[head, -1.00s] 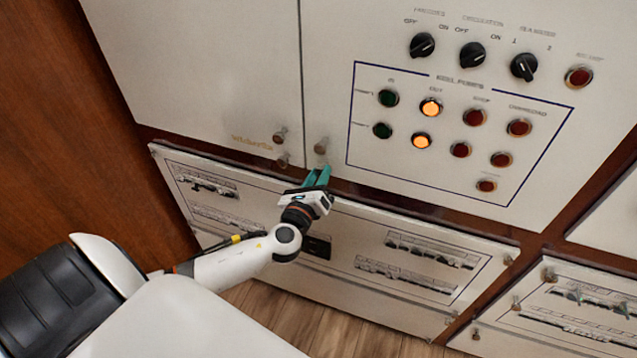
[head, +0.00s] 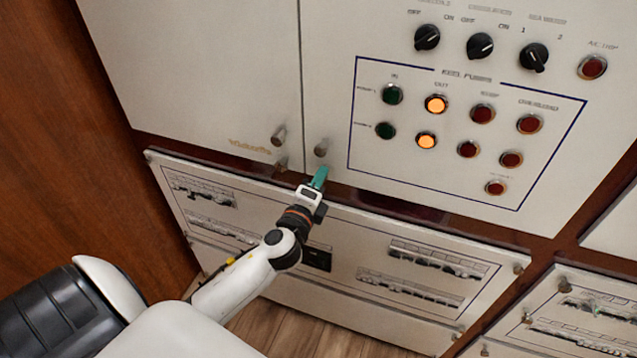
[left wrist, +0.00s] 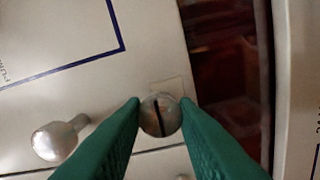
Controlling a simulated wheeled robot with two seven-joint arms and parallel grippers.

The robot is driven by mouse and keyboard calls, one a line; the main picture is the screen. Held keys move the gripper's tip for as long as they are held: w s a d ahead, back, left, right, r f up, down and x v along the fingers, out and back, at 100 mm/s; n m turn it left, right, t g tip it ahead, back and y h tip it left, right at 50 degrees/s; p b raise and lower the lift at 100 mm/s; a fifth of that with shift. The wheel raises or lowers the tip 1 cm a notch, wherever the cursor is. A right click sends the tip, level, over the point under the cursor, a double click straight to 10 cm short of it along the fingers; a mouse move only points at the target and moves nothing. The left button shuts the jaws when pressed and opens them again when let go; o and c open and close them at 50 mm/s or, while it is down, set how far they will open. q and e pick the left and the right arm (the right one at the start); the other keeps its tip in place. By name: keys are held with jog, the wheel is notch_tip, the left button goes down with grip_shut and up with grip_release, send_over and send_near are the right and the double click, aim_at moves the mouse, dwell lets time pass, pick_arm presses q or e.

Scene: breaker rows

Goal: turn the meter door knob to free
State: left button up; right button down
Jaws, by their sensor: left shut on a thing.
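The meter door knob (left wrist: 153,117) is a small round metal knob with a dark slot, seen between my green fingertips in the left wrist view. The slot runs nearly upright there, slightly tilted. My left gripper (left wrist: 160,116) is shut on it, one finger on each side. In the head view my left gripper (head: 319,178) reaches the lower left corner of the upper right door (head: 330,90), and its fingers hide the knob. A plain round pull (head: 320,147) sits just above it on the same door. My right gripper is not in view.
The left door (head: 200,70) has a pull (head: 279,135) and a small lower knob (head: 282,164) close beside my fingers. Switches and lamps, including a lit orange lamp (head: 436,103), are to the right. A lower panel (head: 340,270) lies below my gripper.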

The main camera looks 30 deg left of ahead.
pick_arm(q)
jog(key=shift+n, duration=0.3)
jog(key=o, duration=1)
jog(key=b+v, duration=0.3)
jog(key=v, duration=0.9)
jog(key=shift+a, duration=0.1)
jog(key=shift+f, duration=0.1)
